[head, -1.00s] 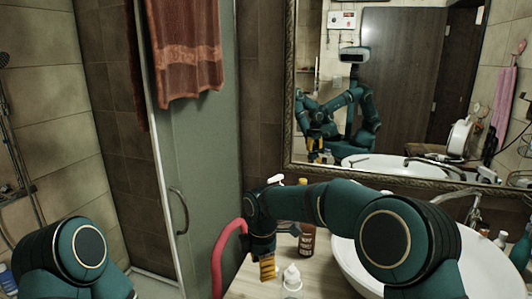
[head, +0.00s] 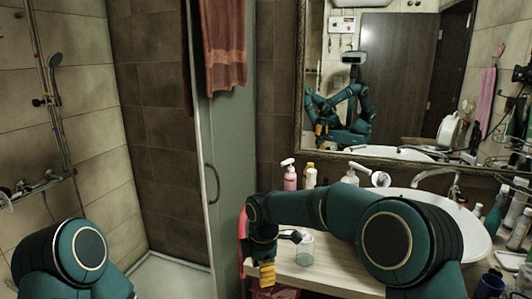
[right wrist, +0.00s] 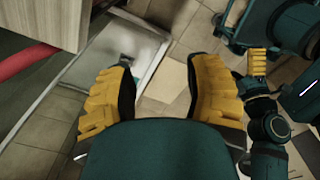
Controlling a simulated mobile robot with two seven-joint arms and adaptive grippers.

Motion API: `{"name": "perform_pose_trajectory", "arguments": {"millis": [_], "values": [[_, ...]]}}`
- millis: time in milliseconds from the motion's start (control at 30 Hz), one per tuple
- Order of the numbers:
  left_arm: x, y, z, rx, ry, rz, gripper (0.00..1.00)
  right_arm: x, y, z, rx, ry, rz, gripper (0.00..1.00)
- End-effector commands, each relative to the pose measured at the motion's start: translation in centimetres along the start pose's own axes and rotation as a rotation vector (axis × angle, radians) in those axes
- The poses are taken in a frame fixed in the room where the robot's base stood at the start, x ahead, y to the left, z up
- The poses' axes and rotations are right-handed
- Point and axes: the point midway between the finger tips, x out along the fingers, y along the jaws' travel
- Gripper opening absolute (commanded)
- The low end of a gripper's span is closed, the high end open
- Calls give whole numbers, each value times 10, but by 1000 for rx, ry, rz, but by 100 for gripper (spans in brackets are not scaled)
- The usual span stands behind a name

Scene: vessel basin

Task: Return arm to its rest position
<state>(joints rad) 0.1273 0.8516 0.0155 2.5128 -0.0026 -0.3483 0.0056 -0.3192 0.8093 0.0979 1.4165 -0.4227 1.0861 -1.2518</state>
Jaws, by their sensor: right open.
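My right arm reaches across the head view from the right. Its right gripper (head: 266,272) hangs pointing down beside the left end of the counter (head: 325,272), with yellow fingers. In the right wrist view the right gripper (right wrist: 160,85) shows its two yellow fingers wide apart, with nothing between them and the floor below. My left arm shows only as a teal joint at the lower left of the head view. A yellow-fingered gripper, seemingly my left gripper (right wrist: 257,62), shows at the right of the right wrist view; its opening is unclear.
A clear glass (head: 304,248) stands on the counter near my right arm. A pink pump bottle (head: 290,178) and other bottles stand behind the arm. The white basin (head: 465,228) is at right. The shower door (head: 228,165) is at left. A red hose (right wrist: 22,62) shows low down.

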Motion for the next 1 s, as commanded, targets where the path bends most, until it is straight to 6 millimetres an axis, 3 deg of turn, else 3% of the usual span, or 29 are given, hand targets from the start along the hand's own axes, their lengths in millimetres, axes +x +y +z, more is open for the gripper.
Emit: {"name": "perform_pose_trajectory", "arguments": {"millis": [33, 233, 367, 500, 600, 800, 1000], "values": [[0, 0, 0, 0, 1, 0, 95, 23, -10, 5, 64, 24, -16, 51], [0, 0, 0, 1, 1, 0, 95, 88, -41, 9, 351, 135, -23, 51], [0, 0, 0, 0, 1, 0, 95, 134, -76, 12, 616, 217, -46, 51], [0, 0, 0, 0, 1, 0, 95, 182, -130, 17, 1001, 306, -83, 51], [0, 0, 0, 0, 1, 0, 95, 208, -173, 22, 1298, 350, -110, 51], [0, 0, 0, 0, 1, 0, 95, 229, -245, 29, 1777, 385, -137, 51], [0, 0, 0, 0, 1, 0, 95, 232, -276, 34, 1982, 388, -134, 51]]}}
